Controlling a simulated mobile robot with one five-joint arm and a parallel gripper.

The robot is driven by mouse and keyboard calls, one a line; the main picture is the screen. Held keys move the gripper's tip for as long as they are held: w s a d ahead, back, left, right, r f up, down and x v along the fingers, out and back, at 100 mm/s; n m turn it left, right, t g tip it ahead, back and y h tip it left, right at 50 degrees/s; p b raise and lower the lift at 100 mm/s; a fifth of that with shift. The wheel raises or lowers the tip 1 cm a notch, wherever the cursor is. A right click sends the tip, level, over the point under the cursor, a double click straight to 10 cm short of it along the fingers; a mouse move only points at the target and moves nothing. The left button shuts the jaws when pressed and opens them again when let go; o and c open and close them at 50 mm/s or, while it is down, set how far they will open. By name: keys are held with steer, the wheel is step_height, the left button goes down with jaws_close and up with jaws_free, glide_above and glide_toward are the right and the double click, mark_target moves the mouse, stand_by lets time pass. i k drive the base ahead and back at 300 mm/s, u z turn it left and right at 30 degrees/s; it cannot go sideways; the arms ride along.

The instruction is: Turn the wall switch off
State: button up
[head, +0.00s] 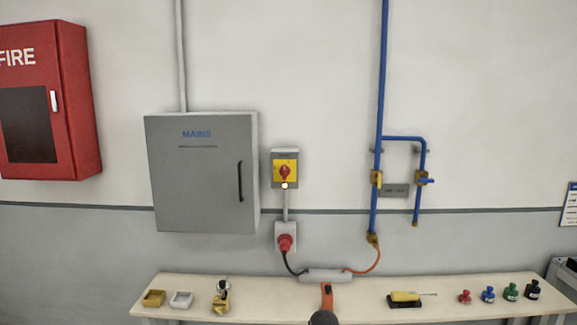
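The wall switch (285,171) is a small grey box with a yellow plate and a red rotary knob. It is on the wall right of the grey MAINS cabinet. The knob looks roughly upright, and a small light (285,185) below it glows. An orange and dark part at the bottom centre (326,297) appears to be my arm, seen low in front of the bench and well below the switch. My gripper's fingers cannot be made out, and nothing touches the switch.
The MAINS cabinet (200,175) juts out left of the switch. A red plug (285,243) sits in a socket below it. Blue pipes (381,110) run at right.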

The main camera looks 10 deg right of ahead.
mark_target(284, 171)
steer(key=u, duration=2.7)
steer(key=k, duration=1.3)
steer(key=z, duration=0.7)
steer(key=i, duration=1.05)
steer(key=u, duration=0.1)
